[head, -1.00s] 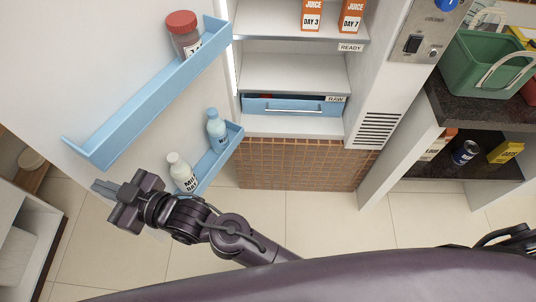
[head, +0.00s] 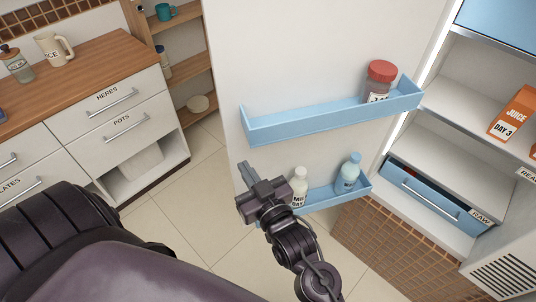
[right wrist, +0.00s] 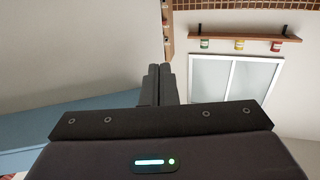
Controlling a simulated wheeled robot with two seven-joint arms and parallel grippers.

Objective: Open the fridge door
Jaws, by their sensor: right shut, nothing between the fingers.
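The white fridge door (head: 310,50) stands wide open in the head view, its inner face with blue racks toward me. The fridge's lit interior (head: 465,80) shows at the right. My right gripper (head: 246,177) is shut and empty, beside the door's lower free-edge side, left of the lower rack. I cannot tell whether it touches the door. In the right wrist view its fingers (right wrist: 160,80) are together, with a pale surface and blue rack (right wrist: 60,120) at left. My left gripper is not in view.
The upper rack (head: 325,119) holds a red-lidded jar (head: 381,75); the lower rack (head: 325,197) holds a white bottle (head: 299,182) and a blue one (head: 348,173). A drawer counter (head: 105,55) stands left, with open tiled floor (head: 195,190) between it and the door.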

